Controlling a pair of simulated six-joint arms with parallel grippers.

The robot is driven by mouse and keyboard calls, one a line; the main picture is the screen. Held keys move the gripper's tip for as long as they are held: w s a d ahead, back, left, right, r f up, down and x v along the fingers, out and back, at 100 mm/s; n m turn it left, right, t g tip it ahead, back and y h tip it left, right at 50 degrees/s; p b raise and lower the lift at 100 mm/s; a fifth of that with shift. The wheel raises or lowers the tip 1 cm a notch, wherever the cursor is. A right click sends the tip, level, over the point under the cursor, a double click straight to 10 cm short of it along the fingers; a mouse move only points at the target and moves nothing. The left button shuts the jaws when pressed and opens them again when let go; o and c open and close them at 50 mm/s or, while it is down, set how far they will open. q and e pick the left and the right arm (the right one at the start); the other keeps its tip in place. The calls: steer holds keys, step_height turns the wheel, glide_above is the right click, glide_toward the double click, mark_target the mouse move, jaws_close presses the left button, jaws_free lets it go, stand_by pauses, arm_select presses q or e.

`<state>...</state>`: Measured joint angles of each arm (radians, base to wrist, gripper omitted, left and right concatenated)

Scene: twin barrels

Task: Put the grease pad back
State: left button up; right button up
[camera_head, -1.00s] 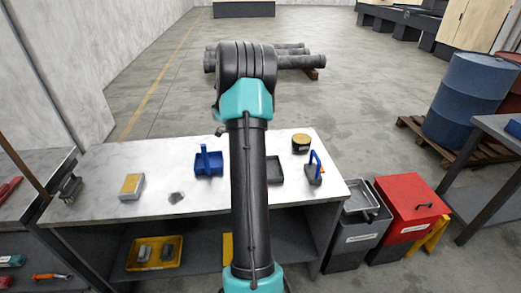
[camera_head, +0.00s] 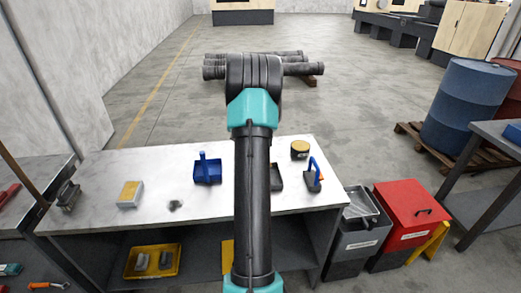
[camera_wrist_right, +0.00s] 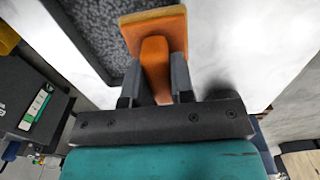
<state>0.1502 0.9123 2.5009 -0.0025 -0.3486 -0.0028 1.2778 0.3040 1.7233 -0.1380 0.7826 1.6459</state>
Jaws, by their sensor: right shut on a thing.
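In the right wrist view my right gripper (camera_wrist_right: 154,78) is shut on the orange handle of a flat orange pad (camera_wrist_right: 176,25) with a paler edge, which I take to be the grease pad. The pad is just beyond my fingertips, beside a dark tray (camera_wrist_right: 88,38) with a speckled grey inside, and overlaps its rim in the picture. I cannot tell whether it touches. In the head view a dark tray (camera_head: 277,180) shows partly behind my right arm, which hides the pad and the gripper. My left gripper is not in view.
The pale bench (camera_head: 105,217) also holds a blue caddy (camera_head: 207,173), a yellow-topped block (camera_head: 130,194), a small dark patch (camera_head: 176,206), a round tin (camera_head: 300,150) and a blue-handled tool (camera_head: 313,181). A red bin (camera_head: 405,211) stands right of the bench.

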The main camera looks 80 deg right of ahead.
steer(key=d, duration=0.3)
steer(key=w+d, duration=0.1)
steer(key=d, duration=0.3)
steer(key=d+f, duration=0.1)
steer(key=d, duration=0.3)
steer(key=shift+w+d, duration=0.2)
steer(key=shift+d, duration=0.1)
steer(key=shift+d+f, duration=0.1)
steer(key=shift+f, duration=1.7)
steer(key=o, duration=0.8)
steer(key=shift+f, duration=0.1)
step_height(320, 180, up, 12)
steer(key=shift+r, duration=0.1)
